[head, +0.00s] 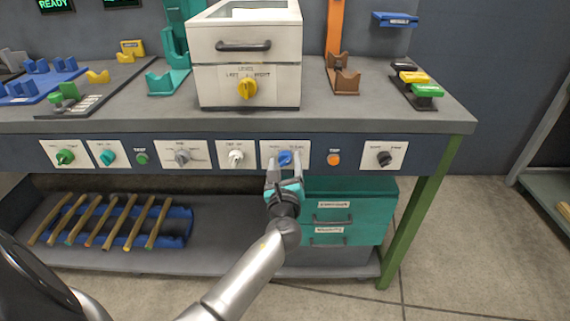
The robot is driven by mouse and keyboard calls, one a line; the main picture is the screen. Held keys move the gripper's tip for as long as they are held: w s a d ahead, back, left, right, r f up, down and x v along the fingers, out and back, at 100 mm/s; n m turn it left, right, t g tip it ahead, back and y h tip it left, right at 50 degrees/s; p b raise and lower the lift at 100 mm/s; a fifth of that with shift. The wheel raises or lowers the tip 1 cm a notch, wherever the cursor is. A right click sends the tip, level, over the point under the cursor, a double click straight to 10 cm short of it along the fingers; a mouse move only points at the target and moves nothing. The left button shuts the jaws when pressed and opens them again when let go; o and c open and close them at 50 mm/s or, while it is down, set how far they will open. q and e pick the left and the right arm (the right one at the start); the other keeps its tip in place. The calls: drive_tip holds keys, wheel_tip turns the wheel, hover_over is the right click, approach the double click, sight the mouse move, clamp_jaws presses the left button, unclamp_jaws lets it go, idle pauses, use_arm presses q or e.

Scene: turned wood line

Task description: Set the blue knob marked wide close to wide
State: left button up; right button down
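The blue knob (286,157) sits on a white plate (266,148) on the front panel of the bench. Small print runs along the plate above the knob, too small to read for certain. My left gripper (285,164) is right at the plate, coming from below. Its two fingers stand apart, one on each side of the knob's lower part, and look open. I cannot tell whether they touch the knob. The lower edge of the plate is partly hidden by the gripper. My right gripper is not in view.
Other panel controls flank it: a white knob (236,158) to the left, an orange button (334,159) and a black knob (384,158) to the right. A white drawer box with a yellow knob (247,88) stands above. Green drawers (345,215) sit below, near my arm.

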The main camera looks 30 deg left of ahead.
use_arm(q)
clamp_jaws()
idle(0.3)
